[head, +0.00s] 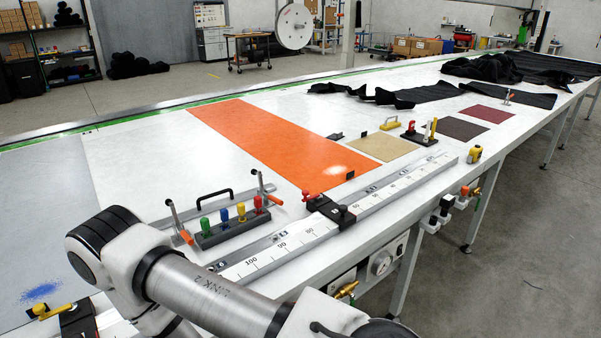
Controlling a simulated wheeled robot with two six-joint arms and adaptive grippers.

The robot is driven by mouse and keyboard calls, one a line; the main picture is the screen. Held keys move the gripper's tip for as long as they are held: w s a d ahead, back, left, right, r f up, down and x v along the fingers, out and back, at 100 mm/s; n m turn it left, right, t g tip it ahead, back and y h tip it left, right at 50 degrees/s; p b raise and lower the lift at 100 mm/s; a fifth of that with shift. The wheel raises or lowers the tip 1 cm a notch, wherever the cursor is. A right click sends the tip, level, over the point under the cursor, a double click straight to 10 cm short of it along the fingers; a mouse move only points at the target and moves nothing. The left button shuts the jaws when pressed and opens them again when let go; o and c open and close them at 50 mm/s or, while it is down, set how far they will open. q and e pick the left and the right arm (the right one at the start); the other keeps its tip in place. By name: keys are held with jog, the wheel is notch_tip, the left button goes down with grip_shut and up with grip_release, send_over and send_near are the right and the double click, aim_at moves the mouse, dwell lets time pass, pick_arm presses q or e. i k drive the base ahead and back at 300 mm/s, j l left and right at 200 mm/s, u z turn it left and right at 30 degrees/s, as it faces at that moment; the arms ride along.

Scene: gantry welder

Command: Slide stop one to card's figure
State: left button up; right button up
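A long white ruled scale (285,247) runs along the table's near edge, with figures such as 100, 90 and 80 rising toward the lower left. A black sliding stop with a red knob (331,208) sits across the scale, a little to the right of the 80 mark. Another black stop with a yellow handle (60,314) is at the lower left. I cannot tell from markings which is stop one. No card with a readable figure can be made out. One of my arms crosses the lower left and hides part of the scale. Neither gripper shows.
A rack of coloured-handled tools (232,226) and upright toggle clamps (178,222) stand behind the scale. An orange sheet (270,142) lies across the white table (150,165). A gauge (382,262) and valves hang along the front edge. Black cloth (430,93) lies farther right.

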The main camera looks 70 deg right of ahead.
aim_at(340, 215)
jog(key=z, duration=2.35)
